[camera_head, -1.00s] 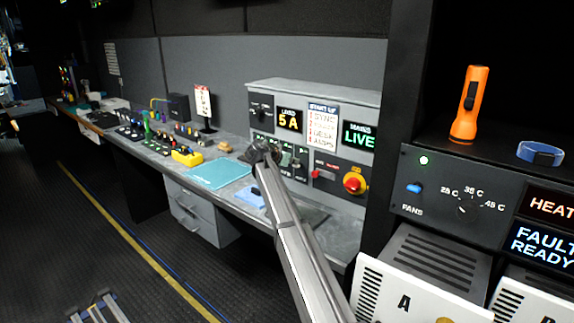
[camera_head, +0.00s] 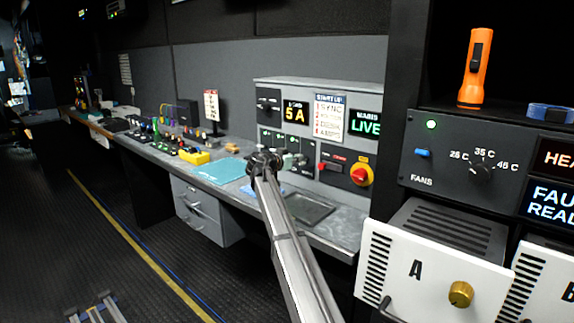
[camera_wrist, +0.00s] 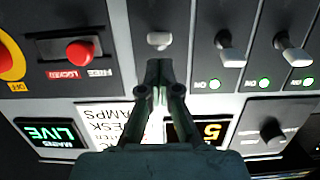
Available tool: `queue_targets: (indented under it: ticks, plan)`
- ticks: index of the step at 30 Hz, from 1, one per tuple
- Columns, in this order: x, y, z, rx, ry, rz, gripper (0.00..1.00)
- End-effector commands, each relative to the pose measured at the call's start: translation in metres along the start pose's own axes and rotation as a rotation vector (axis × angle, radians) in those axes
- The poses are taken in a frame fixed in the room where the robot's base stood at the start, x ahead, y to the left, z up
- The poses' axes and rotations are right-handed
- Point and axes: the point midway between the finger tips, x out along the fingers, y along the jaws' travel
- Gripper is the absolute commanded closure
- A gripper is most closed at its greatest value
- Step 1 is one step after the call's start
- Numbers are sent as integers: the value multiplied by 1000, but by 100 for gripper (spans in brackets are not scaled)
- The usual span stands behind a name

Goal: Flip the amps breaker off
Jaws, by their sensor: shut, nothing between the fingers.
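The grey breaker panel on the desk console shows toggle levers, including one (camera_head: 300,159) in the head view. In the wrist view, turned upside down, one lever (camera_wrist: 158,40) stands just beyond my fingertips, with a gap between. It looks shorter than its neighbours, and its lamp is hidden behind my gripper. Two other levers (camera_wrist: 232,50) (camera_wrist: 292,48) point toward their ON labels, with green lamps lit. I cannot read a breaker name. My gripper (camera_wrist: 158,95) is shut and empty; it also shows before the panel in the head view (camera_head: 264,162).
A red knob (camera_head: 361,175) on yellow and a red locked switch (camera_wrist: 80,52) sit beside the breakers. A 5 A display (camera_head: 294,112), startup list (camera_head: 330,117), LIVE display (camera_head: 366,125) and rotary knob (camera_wrist: 272,132) are close. A teal mat (camera_head: 220,170) lies on the desk.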

Motion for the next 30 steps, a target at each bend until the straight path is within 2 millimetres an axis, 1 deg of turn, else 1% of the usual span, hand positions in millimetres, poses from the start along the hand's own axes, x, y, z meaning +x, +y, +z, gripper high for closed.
queue_targets:
  ticks: [5,8,11,12,13,15,21,24,30]
  plan:
    - [-4,0,-7,1,0,-1,100]
    - [-10,0,-17,1,1,-1,100]
    - [-18,0,-32,3,2,-2,100]
    - [-23,0,-37,2,2,-2,100]
    - [-32,1,-31,0,0,-4,100]
    - [-47,2,-26,0,1,-3,100]
    - [-85,1,-16,-1,1,-3,100]
    - [-99,1,-13,-1,0,-2,100]
    - [-114,0,-9,-1,1,-1,100]
